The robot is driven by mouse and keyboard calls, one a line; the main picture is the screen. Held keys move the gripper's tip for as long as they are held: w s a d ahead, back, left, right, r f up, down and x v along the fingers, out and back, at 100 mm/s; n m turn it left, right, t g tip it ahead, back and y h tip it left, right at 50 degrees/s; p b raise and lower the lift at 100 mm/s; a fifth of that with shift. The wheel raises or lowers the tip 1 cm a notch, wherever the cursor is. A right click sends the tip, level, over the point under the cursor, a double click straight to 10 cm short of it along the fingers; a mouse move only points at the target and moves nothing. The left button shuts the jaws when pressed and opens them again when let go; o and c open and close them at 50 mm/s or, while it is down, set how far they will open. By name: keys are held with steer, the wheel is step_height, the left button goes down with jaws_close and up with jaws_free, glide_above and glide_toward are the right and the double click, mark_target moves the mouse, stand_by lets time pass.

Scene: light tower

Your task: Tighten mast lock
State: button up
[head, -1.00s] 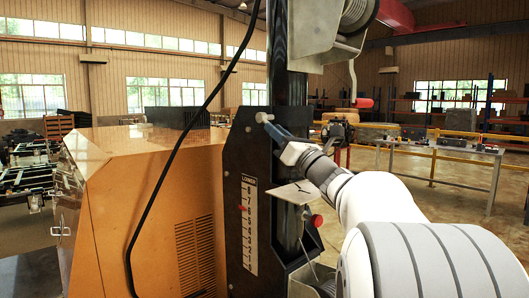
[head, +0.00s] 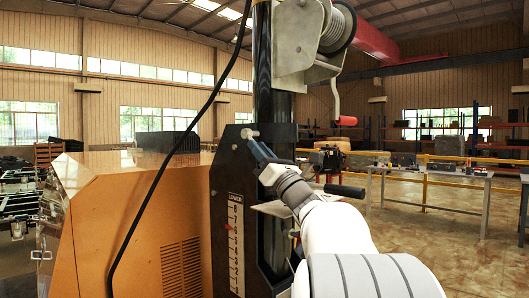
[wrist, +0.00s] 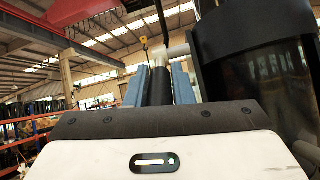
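The mast lock (head: 250,133) is a small light-grey handle on a stem at the upper left of the black mast plate. My gripper (head: 262,154) reaches up to it from the lower right, its blue fingers just below the handle. In the wrist view my gripper (wrist: 160,88) has its two blue fingers apart, one on each side of a dark upright cylinder with a paler top. A light horizontal rod (wrist: 178,50) runs from the black mast toward that top. Whether the fingers press on the cylinder is not clear. My arm hides part of the plate.
The black mast (head: 273,105) rises behind the lock, with a winch (head: 312,40) and red-gripped crank (head: 346,121) above. A black handle (head: 345,190) sticks out right of my wrist. The orange housing (head: 125,220) and a hanging black cable (head: 165,175) are at left.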

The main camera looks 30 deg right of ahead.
steer(key=shift+o, duration=0.8)
steer(key=shift+w, duration=0.15)
steer(key=shift+o, duration=1.2)
steer(key=shift+b+v, duration=0.55)
steer(key=shift+v, duration=3.4)
